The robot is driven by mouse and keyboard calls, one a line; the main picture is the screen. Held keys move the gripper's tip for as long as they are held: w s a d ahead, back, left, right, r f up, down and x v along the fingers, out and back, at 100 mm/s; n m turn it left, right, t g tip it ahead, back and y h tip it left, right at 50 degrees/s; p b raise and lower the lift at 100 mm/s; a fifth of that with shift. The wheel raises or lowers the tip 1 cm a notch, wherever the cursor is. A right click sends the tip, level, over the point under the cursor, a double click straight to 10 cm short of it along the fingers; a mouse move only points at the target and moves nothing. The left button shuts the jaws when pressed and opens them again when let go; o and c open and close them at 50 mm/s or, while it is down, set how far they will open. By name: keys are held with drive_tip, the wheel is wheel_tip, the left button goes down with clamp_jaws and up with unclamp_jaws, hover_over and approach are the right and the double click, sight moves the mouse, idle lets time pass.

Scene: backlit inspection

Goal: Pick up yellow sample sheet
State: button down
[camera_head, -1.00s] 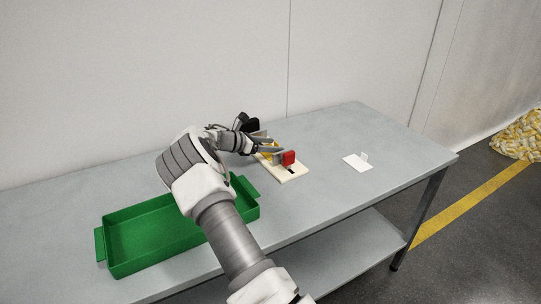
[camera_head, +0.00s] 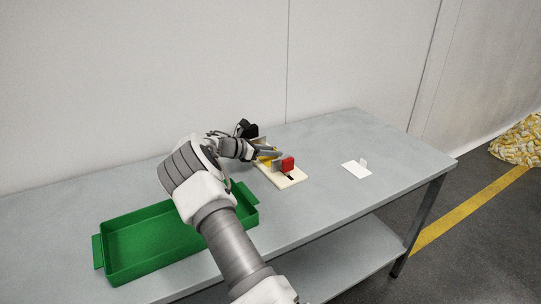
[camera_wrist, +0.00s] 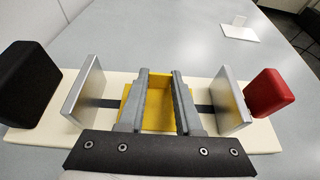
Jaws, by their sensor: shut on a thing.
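The yellow sample sheet (camera_wrist: 158,101) lies on a cream base board (camera_wrist: 228,80), between two upright silver plates. In the wrist view, my gripper (camera_wrist: 159,103) has its grey fingers down between these plates, shut on the yellow piece, with yellow showing between the fingers.
A red block (camera_wrist: 268,93) and a black block (camera_wrist: 28,83) stand outside the plates. A white card (camera_head: 356,170) with an upright tab lies to the right. A green tray (camera_head: 150,245) sits at front left. The table's right side is mostly clear.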

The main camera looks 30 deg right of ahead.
drive_tip(key=r+p, duration=0.1)
drive_tip(key=r, duration=0.1)
drive_tip(key=d+r+p, duration=0.1)
drive_tip(key=r, duration=0.2)
drive_tip(key=shift+s+r, duration=0.1)
drive_tip(key=shift+s, duration=0.1)
drive_tip(key=s+d+r+p, duration=0.3)
drive_tip(key=s+d+r, duration=0.1)
drive_tip(key=d, duration=0.5)
drive_tip(key=shift+d+r, duration=0.35)
drive_tip(key=shift+r, duration=0.55)
